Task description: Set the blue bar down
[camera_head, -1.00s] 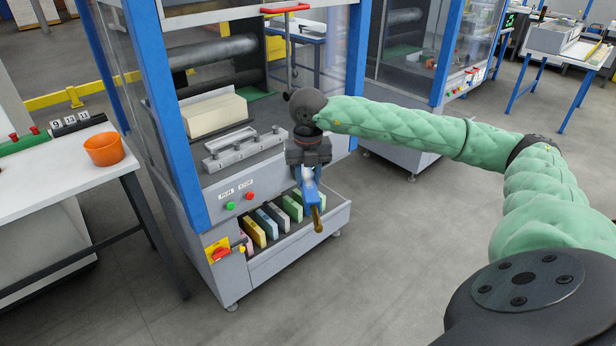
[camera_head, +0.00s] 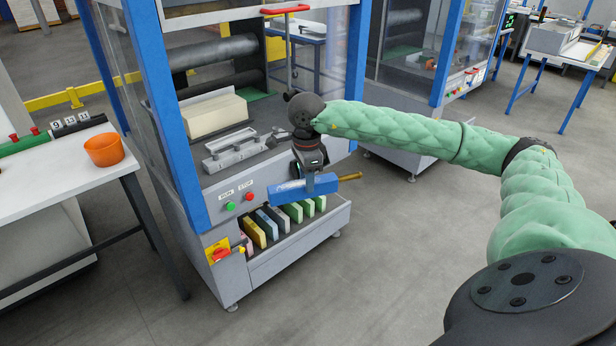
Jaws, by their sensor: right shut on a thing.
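The blue bar (camera_head: 290,190) has a brass-coloured end (camera_head: 350,177) pointing right. My right gripper (camera_head: 309,182) is shut on it and holds it roughly level across the picture. The bar is in front of the machine, above the open drawer (camera_head: 290,257) with several coloured blocks in it. Its left end lies close to the red stop button in the picture; I cannot tell whether it touches anything. My left gripper is not in view.
A grey slotted holder (camera_head: 238,150) sits on the machine's ledge, in front of a pale paper stack (camera_head: 214,116). A white table (camera_head: 60,185) with an orange pot (camera_head: 104,150) stands at left.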

